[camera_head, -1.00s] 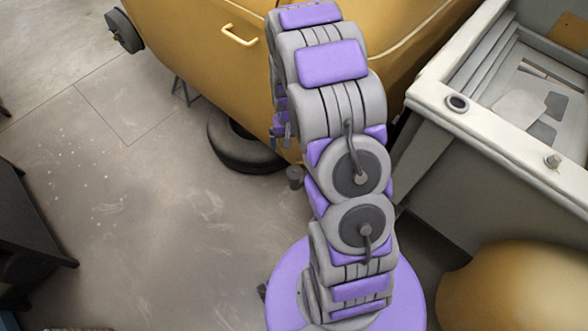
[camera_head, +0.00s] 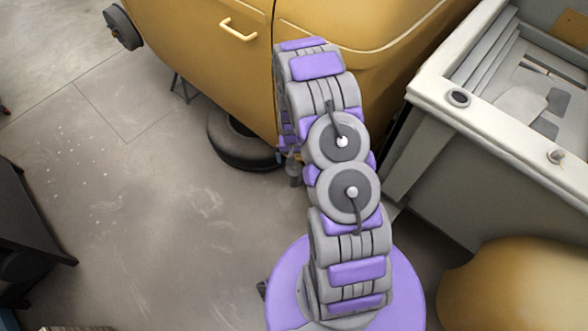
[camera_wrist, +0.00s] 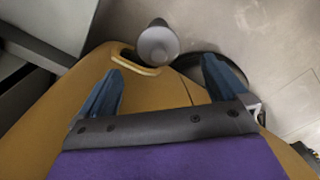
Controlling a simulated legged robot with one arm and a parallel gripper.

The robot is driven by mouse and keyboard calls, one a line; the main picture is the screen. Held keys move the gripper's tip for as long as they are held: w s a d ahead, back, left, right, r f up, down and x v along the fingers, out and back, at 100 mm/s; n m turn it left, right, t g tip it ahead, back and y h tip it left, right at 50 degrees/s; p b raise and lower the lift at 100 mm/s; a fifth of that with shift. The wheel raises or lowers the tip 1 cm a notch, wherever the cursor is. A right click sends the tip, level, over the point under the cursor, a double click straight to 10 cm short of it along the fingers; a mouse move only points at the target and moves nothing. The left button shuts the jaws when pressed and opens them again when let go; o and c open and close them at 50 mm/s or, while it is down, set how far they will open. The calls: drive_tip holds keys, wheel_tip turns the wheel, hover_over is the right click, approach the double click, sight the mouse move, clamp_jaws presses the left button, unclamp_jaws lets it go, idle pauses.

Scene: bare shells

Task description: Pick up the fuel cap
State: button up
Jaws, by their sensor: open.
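A small grey cylindrical piece, which looks like the fuel cap (camera_head: 294,174), is at the yellow car body's lower side in the head view. In the wrist view, what looks like the same cap (camera_wrist: 158,46) shows a pale round end, ahead of and between my fingertips. My gripper (camera_wrist: 163,75) is open, with its two blue fingers apart and nothing between them. In the head view my gripper (camera_head: 286,155) is mostly hidden behind my arm, close to the cap. I cannot tell whether they touch.
The yellow car body (camera_head: 195,70) with a door handle (camera_head: 238,29) stands behind my arm. A dark tire (camera_head: 238,145) is below it. A pale open-topped box (camera_head: 490,130) is at right, and a dark table (camera_head: 28,230) at left. The floor between is clear.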

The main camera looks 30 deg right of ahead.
sight(294, 165)
wheel_tip(294, 165, down, 7)
drive_tip(key=shift+d+b, duration=0.1)
drive_tip(key=shift+b, duration=0.85)
drive_tip(key=shift+r, duration=0.1)
drive_tip(key=c, duration=1.1)
drive_tip(key=shift+r, duration=0.1)
